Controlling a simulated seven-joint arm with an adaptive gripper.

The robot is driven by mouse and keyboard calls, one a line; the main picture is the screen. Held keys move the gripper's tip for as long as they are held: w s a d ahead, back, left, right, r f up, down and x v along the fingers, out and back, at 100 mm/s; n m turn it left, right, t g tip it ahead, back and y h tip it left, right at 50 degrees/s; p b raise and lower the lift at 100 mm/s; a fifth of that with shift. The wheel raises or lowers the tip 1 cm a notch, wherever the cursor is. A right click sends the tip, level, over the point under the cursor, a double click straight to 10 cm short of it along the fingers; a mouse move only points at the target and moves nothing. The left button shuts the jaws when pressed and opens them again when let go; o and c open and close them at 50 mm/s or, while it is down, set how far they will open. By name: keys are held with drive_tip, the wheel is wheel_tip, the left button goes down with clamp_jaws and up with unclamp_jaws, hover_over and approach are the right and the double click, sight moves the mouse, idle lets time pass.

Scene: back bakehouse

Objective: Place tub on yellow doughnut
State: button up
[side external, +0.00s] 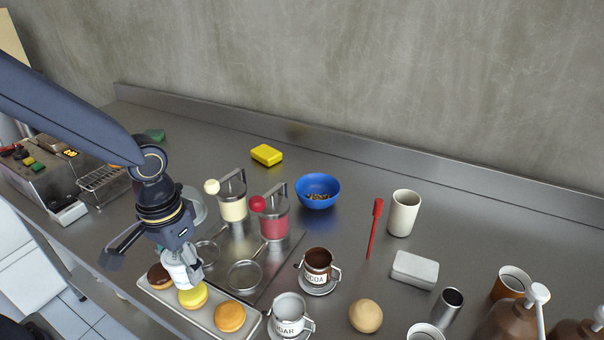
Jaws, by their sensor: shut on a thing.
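My gripper (184,265) points down over the near left part of the steel counter, shut on a small pale tub (178,273). The fingers cover part of the tub. The tub is directly above or against the yellow doughnut (193,297); I cannot tell whether they touch. The yellow doughnut is the middle one in a row on a pale tray (205,319), with a chocolate doughnut (159,277) to its left and an orange-brown doughnut (230,317) to its right.
Two lidded dispensers, one cream (233,207) and one red (273,223), stand behind the tray. A cocoa cup (318,263) and a sugar cup (289,313) are to the right. A blue bowl (318,190) stands further back. The counter's back is mostly clear.

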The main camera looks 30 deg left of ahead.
sight(186, 276)
drive_tip(key=shift+f, duration=1.5)
drive_tip(key=shift+f, duration=0.15)
drive_tip(key=o, duration=1.2)
wheel_tip(186, 276, up, 12)
drive_tip(key=shift+f, duration=0.1)
drive_tip(key=shift+s+a+r, duration=0.1)
drive_tip(key=shift+a+r, duration=0.05)
drive_tip(key=shift+r, duration=0.2)
drive_tip(key=s+a+r+t, duration=0.2)
drive_tip(key=a, duration=0.1)
drive_tip(key=s+a+r+t, duration=0.1)
drive_tip(key=s+a+r, duration=0.1)
drive_tip(key=s+a+r+t, duration=0.2)
drive_tip(key=a, duration=0.1)
drive_tip(key=shift+a+r+t, duration=0.2)
drive_tip(key=shift+a+t, duration=0.1)
drive_tip(key=shift+a, duration=0.05)
